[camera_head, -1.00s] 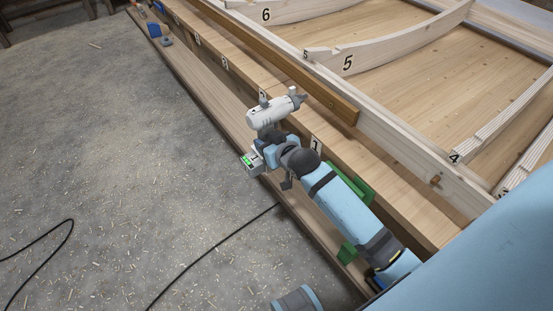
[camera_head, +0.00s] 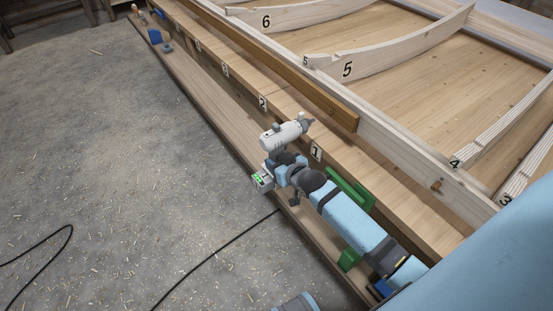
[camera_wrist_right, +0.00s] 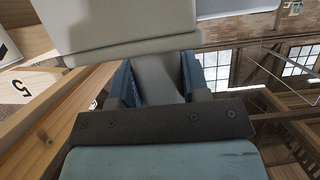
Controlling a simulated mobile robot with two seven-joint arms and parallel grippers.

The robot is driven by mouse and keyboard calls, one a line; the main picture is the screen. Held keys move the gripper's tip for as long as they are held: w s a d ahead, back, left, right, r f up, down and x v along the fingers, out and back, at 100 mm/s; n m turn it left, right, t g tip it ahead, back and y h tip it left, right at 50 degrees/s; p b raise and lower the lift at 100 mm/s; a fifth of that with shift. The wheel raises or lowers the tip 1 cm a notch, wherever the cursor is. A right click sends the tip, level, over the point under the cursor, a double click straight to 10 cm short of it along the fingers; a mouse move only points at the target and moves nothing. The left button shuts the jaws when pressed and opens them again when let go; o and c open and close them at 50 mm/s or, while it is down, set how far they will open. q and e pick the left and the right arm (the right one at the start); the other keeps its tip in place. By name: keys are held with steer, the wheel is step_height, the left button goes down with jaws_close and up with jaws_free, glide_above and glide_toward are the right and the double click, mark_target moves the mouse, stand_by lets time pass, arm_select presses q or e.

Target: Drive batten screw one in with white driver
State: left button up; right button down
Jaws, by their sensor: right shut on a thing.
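My right gripper (camera_head: 284,160) is shut on the handle of the white driver (camera_head: 283,136). The driver is held above the long bench; its dark nose points right and slightly up, toward the brown batten (camera_head: 290,67), and is apart from it. In the right wrist view the driver's grip (camera_wrist_right: 160,80) sits between the two blue fingers, with its pale body (camera_wrist_right: 110,25) across the top. I cannot make out batten screw one or a bit tip. My left gripper is out of view.
The batten lies along a pale frame rail (camera_head: 400,156) with numbered curved ribs (camera_head: 395,50) beyond. The bench plank (camera_head: 235,75) carries number tags. A green holder (camera_head: 350,190) stands beside my right arm. A black cable (camera_head: 215,258) crosses the open floor.

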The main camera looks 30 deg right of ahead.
steer(key=d, duration=0.4)
steer(key=shift+w+d+r+p, duration=0.1)
steer(key=shift+w+d+p, duration=0.1)
steer(key=shift+p, duration=0.15)
steer(key=shift+d, duration=0.5)
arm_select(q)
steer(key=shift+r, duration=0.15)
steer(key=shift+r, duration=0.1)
arm_select(e)
steer(key=shift+w+d, duration=0.1)
steer(key=shift+d, duration=0.05)
steer(key=shift+d, duration=0.1)
arm_select(q)
steer(key=shift+p, duration=0.35)
arm_select(e)
steer(key=shift+d, duration=0.35)
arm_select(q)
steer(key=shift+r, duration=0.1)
arm_select(e)
steer(key=shift+d, duration=0.6)
stand_by(0.6)
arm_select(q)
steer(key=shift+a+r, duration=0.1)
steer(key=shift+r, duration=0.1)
arm_select(e)
steer(key=shift+w+d, duration=0.1)
steer(key=shift+d, duration=0.25)
stand_by(0.6)
